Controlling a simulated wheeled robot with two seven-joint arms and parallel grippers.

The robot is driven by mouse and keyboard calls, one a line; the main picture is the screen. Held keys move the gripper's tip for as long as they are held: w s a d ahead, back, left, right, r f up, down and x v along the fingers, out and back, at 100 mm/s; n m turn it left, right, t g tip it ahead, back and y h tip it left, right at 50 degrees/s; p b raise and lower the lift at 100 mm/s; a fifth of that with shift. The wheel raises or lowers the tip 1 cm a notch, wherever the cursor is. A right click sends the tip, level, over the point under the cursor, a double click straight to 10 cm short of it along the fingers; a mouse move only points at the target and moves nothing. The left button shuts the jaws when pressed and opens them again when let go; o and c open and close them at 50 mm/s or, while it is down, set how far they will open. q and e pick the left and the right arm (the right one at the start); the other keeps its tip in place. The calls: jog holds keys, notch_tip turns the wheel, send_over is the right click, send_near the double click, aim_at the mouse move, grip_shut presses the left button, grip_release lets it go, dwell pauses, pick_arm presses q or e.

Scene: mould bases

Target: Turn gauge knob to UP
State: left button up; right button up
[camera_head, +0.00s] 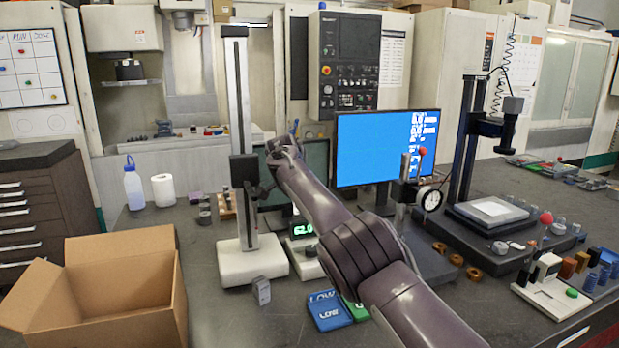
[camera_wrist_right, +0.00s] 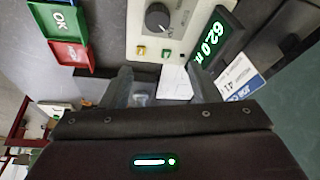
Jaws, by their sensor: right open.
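The gauge unit (camera_wrist_right: 180,42) is a cream box with a lit green display reading about 62.0. Its round dark knob (camera_wrist_right: 158,17) shows in the right wrist view at the top, with a yellow and a green button beside it. Its setting is too small to read. In the head view the display (camera_head: 302,228) shows, and my arm hides much of the unit. My right gripper (camera_wrist_right: 160,85) is open with nothing gripped, its fingers apart from the knob. It also shows in the head view (camera_head: 284,148), near the monitors. My left gripper is out of view.
A tall stand (camera_head: 238,150) on a white base rises left of my right arm. An open cardboard box (camera_head: 110,300) is at front left. Blue (camera_head: 328,312) and green trays lie in front. A blue-screen monitor (camera_head: 372,145) and a dial stand are at the right.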

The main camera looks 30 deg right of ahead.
notch_tip(320, 180, up, 10)
jog(key=p, duration=0.8)
jog(key=shift+r, duration=0.2)
